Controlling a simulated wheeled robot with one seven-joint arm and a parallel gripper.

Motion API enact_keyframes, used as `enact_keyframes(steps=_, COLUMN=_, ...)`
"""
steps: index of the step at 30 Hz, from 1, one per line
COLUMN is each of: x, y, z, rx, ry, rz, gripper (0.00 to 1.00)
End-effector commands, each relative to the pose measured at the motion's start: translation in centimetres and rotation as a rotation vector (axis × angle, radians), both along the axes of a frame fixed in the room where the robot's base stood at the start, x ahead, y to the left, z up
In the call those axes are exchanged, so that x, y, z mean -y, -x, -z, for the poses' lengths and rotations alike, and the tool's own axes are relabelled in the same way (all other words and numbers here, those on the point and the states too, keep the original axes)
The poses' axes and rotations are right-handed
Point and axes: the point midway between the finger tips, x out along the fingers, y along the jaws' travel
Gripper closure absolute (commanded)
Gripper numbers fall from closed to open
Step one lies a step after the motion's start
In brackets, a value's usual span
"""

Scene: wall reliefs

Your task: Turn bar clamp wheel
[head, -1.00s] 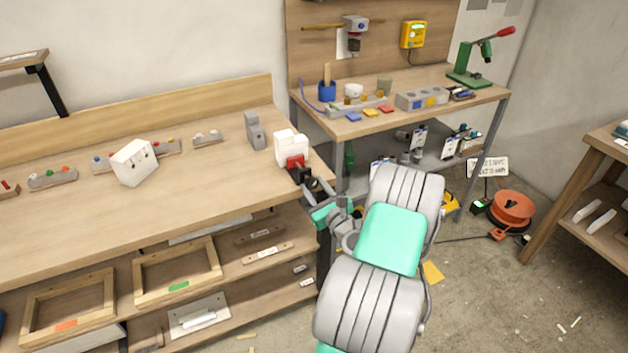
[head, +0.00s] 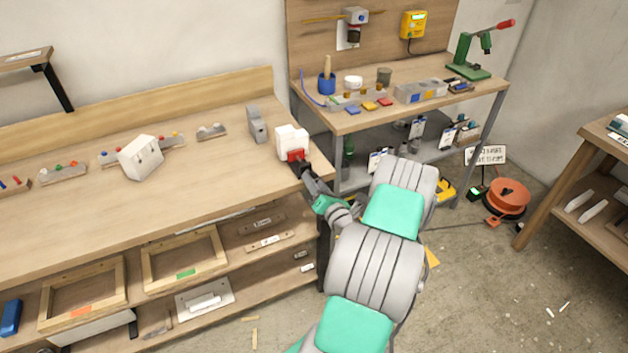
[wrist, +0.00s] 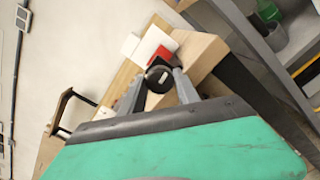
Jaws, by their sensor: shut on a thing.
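The bar clamp (head: 292,143) is a white block with a red part (head: 296,156) at the right end of the long wooden bench. It also shows in the wrist view as white and red pieces (wrist: 156,44) at the bench corner. A dark round wheel (wrist: 159,79) with a pale mark sits in front of the red part. My gripper (wrist: 158,84) has its two grey fingers on either side of this wheel and is shut on it. In the head view my gripper (head: 310,180) reaches the clamp from the lower right and covers most of the wheel.
On the long bench (head: 210,170) stand a grey block (head: 256,125), a white box (head: 141,156) and several small trays. A second bench (head: 345,125) with tools stands just right of the clamp. An orange cable reel (head: 508,196) lies on the floor at right.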

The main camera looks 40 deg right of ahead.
Motion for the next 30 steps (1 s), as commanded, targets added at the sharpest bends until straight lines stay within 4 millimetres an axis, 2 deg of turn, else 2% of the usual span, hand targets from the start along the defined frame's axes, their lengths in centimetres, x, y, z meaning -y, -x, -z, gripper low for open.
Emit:
enact_keyframes(steps=15, x=-0.05, y=-0.01, z=0.01, rx=0.119, ry=-0.407, rz=-0.001, gripper=1.00)
enact_keyframes(steps=30, x=-0.05, y=-0.01, z=0.00, rx=0.157, ry=-0.537, rz=-0.001, gripper=1.00)
